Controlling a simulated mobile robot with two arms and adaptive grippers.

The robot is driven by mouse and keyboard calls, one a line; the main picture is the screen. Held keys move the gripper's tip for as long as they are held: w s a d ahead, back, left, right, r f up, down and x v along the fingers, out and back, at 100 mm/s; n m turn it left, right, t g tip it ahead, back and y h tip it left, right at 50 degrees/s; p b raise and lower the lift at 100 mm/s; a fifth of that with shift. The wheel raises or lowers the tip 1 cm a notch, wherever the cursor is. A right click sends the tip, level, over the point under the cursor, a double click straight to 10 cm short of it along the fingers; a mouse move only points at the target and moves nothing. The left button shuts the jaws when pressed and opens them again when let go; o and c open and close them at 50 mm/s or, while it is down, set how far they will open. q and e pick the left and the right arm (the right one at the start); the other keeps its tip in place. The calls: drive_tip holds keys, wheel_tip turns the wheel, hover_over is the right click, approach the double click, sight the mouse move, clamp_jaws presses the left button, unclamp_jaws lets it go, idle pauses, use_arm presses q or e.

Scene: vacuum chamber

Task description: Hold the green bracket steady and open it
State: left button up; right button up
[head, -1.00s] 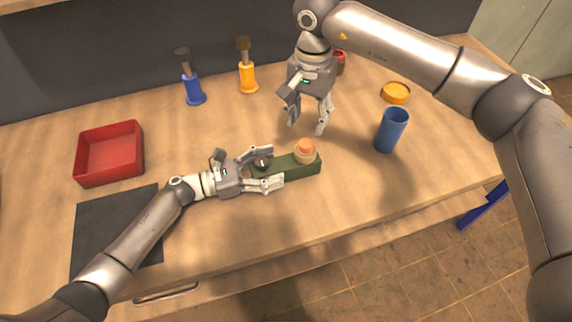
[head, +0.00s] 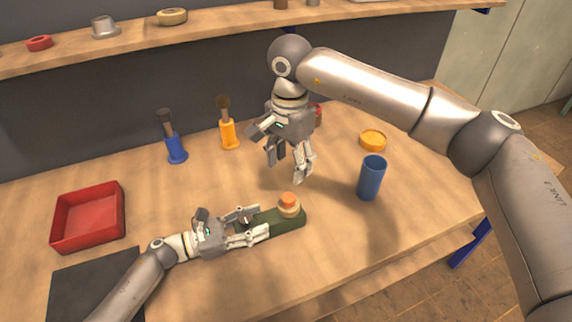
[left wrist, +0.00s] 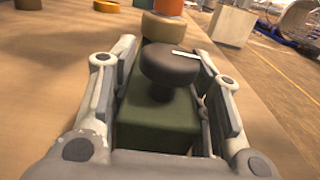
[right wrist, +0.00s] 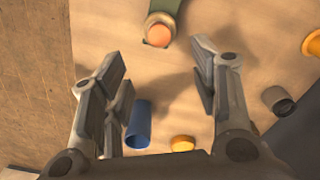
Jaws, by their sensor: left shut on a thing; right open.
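The green bracket (head: 288,222) lies on the table, a long dark green block. A dark round knob (left wrist: 170,66) stands on its end nearer my left gripper, and a tan ring with an orange top (head: 289,201) sits at its other end. My left gripper (head: 262,221) is shut on the bracket, with one finger along each side around the knob end. My right gripper (head: 287,172) is open and empty, pointing down above and behind the orange top, apart from it. The orange top shows in the right wrist view (right wrist: 158,36) beyond the open fingers.
A blue cup (head: 371,178) and a yellow lid (head: 373,140) stand right of the bracket. A red tray (head: 88,216) and a dark mat (head: 95,287) are at left. Blue (head: 175,148) and yellow (head: 229,132) brush holders stand behind. A shelf (head: 230,28) runs above.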

sight(289, 197)
wheel_tip(289, 197, down, 10)
drive_tip(key=shift+f+m, duration=0.25)
drive_tip(key=shift+m, duration=0.85)
clamp_jaws()
drive_tip(key=shift+r, duration=0.1)
drive_tip(key=shift+r, duration=0.15)
idle(0.6)
drive_tip(key=shift+r, duration=1)
